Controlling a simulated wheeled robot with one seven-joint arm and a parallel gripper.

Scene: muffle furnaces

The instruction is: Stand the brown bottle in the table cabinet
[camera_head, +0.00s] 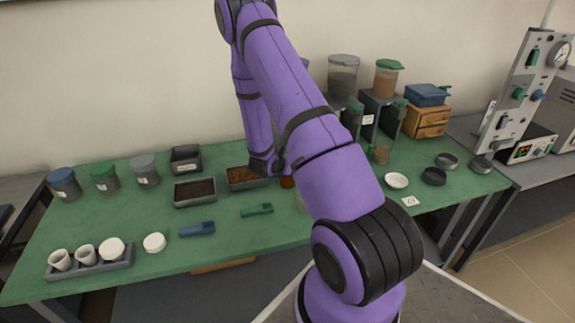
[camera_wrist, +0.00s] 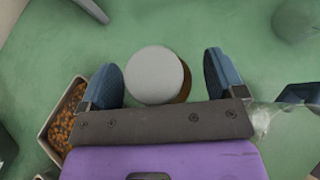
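The brown bottle shows in the wrist view as a round white cap (camera_wrist: 154,75) with a strip of brown body (camera_wrist: 186,84). It stands between the two blue fingers of my open gripper (camera_wrist: 168,80), with gaps beside it. In the head view my gripper (camera_head: 265,164) is low over the green table, and a small brown piece of the bottle (camera_head: 287,182) shows beside it, mostly hidden by my arm. No table cabinet is clearly identifiable; a wooden drawer unit (camera_head: 428,122) stands at the back right, and a wooden edge (camera_head: 222,266) shows under the table front.
A tray of brown pieces (camera_head: 245,184) is close to my gripper, also in the wrist view (camera_wrist: 57,128). A clear vessel (camera_wrist: 264,116) is at its right. Green (camera_head: 257,210) and blue (camera_head: 197,230) scoops lie in front. Hoppers (camera_head: 385,100) stand behind.

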